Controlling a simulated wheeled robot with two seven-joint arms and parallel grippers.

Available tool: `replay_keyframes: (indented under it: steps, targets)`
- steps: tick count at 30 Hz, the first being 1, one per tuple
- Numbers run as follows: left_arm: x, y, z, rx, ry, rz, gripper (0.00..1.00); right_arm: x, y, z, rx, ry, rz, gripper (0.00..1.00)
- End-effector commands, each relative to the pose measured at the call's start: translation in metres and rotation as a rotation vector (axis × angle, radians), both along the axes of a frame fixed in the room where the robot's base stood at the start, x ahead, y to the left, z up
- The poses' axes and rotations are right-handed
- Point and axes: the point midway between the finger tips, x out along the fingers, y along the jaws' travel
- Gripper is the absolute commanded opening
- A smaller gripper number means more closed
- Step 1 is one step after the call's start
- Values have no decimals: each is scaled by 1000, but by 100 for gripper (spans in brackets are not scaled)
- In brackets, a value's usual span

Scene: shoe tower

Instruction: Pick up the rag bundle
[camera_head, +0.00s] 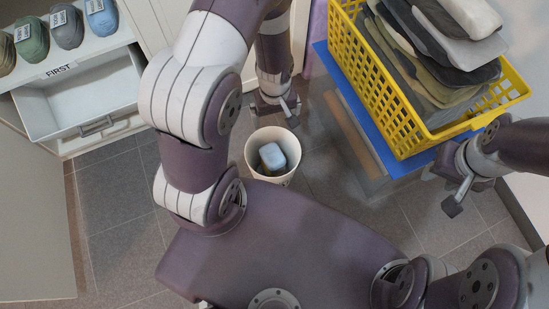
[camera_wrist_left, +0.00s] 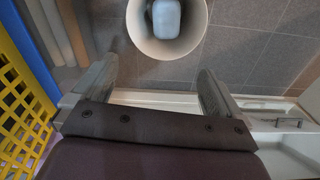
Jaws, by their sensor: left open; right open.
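My right gripper (camera_head: 460,192) is open and empty at the right, below the yellow basket.
A yellow basket (camera_head: 395,105) with stacked grey and olive soft pieces (camera_head: 440,45) stands on a blue board (camera_head: 375,140) at the upper right. An open white drawer marked FIRST (camera_head: 80,95) is at the left, below several coloured bundles (camera_head: 66,27). Floor tiles left of the bin are clear.

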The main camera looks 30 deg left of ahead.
Motion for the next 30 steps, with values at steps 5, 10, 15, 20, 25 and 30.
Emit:
replay_keyframes:
  steps: [5, 10, 15, 20, 25, 30]
  targets:
    - [-6, 4, -134, -3, 20, 162, 100, 0, 0, -92, 0, -1, 0, 43]
    - [-9, 6, -162, -3, 25, 219, 100, 1, 0, -106, 0, -2, 0, 43]
    - [-9, 5, -194, -4, 26, 221, 100, 1, 0, -127, 0, -3, 0, 43]
    - [-10, 5, -229, -3, 26, 220, 100, 0, 0, -151, 0, -2, 0, 43]
    - [-10, 4, -248, -4, 24, 220, 100, 0, 0, -169, 0, -2, 0, 43]
    - [-12, 2, -281, -4, 26, 219, 100, 0, 0, -200, 0, -1, 0, 43]
